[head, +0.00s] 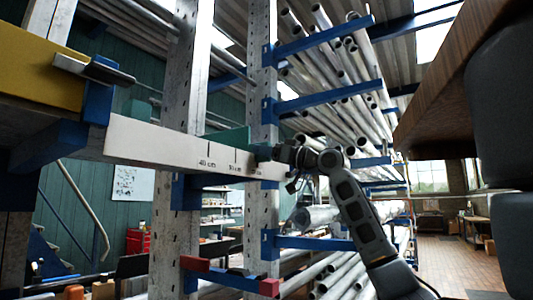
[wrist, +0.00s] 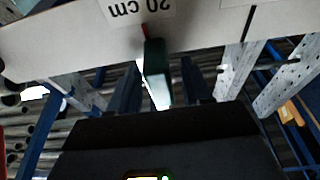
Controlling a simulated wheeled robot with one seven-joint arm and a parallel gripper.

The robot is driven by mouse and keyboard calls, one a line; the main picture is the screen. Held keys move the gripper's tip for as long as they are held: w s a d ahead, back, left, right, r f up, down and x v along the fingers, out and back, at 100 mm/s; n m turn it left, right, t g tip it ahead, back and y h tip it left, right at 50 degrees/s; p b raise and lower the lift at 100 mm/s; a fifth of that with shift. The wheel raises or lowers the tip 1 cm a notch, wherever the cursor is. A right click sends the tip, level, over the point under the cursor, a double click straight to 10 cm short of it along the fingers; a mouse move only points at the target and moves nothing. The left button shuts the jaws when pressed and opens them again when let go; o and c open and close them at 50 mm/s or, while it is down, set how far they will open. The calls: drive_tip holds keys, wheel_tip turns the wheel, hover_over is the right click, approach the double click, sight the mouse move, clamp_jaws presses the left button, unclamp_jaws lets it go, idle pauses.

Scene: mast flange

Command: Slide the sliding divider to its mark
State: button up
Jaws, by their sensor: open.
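A long white ledge (head: 150,144) carries a printed scale; 40 cm and a partly hidden 30 cm label show in the head view. A green piece (head: 230,138), which looks like the divider, stands at the ledge beside my gripper (head: 268,154). In the wrist view the green divider (wrist: 156,73) juts from the ledge (wrist: 60,40) near an upside-down 20 cm label (wrist: 140,9). A small red line (wrist: 145,32) shows at its end. My gripper (wrist: 160,84) is open, with a dark finger on either side of the divider. Contact cannot be told.
Perforated grey uprights (head: 184,110) stand behind the ledge. Blue rack arms (head: 325,38) hold metal pipes (head: 345,75). A yellow beam (head: 40,75) with a metal bracket is at the left. A brown wooden board (head: 430,90) hangs close at the upper right.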

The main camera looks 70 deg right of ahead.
drive_tip(key=shift+s, duration=0.1)
drive_tip(key=s+a+b, duration=0.1)
drive_tip(key=s, duration=0.5)
drive_tip(key=shift+s+a+b, duration=0.3)
drive_tip(key=shift+a, duration=0.05)
idle(0.7)
